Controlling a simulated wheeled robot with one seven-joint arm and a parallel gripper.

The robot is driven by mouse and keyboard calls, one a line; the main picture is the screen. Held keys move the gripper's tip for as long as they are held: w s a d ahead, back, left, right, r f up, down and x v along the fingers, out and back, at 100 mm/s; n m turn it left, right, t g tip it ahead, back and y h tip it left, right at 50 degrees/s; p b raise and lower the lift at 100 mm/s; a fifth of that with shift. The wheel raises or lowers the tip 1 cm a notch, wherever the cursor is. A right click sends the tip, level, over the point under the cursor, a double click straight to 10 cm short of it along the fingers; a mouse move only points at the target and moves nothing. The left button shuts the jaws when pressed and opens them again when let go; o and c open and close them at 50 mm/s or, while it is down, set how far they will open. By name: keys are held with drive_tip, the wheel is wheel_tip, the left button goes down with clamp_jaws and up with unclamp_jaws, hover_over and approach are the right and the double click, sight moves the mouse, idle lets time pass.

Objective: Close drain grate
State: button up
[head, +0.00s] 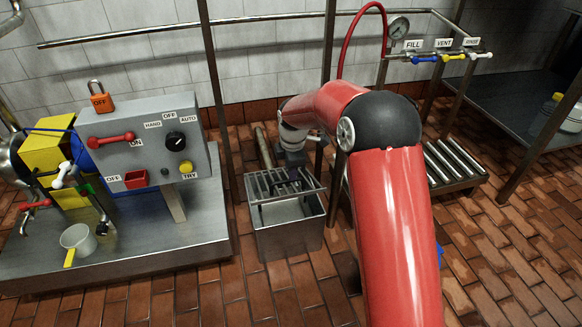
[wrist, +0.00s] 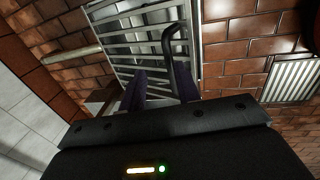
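The drain grate (head: 268,184), a rack of parallel metal bars, sits over the top of a grey metal box (head: 290,240) on the floor. It looks tilted, with the box's inside visible below its front edge. In the wrist view the bars of the grate (wrist: 140,45) fill the upper middle, with a dark bent handle (wrist: 169,42) at their right. My gripper (head: 293,180) is low over the grate. In the wrist view my gripper (wrist: 160,88) has its two dark fingers apart, with the handle close to the right finger. Whether they touch is unclear.
A steel platform (head: 120,270) with a control panel (head: 160,140) stands left of the box. A dark upright post (head: 217,90) rises between them. A low roller rack (head: 450,165) and a steel table (head: 520,95) stand to the right. Brick floor lies open in front.

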wheel_tip(320, 180, up, 8)
drive_tip(key=s+p, duration=0.1)
drive_tip(key=shift+d+f, duration=0.15)
drive_tip(key=shift+d, duration=0.05)
drive_tip(key=shift+s, duration=0.1)
drive_tip(key=shift+c, duration=0.3)
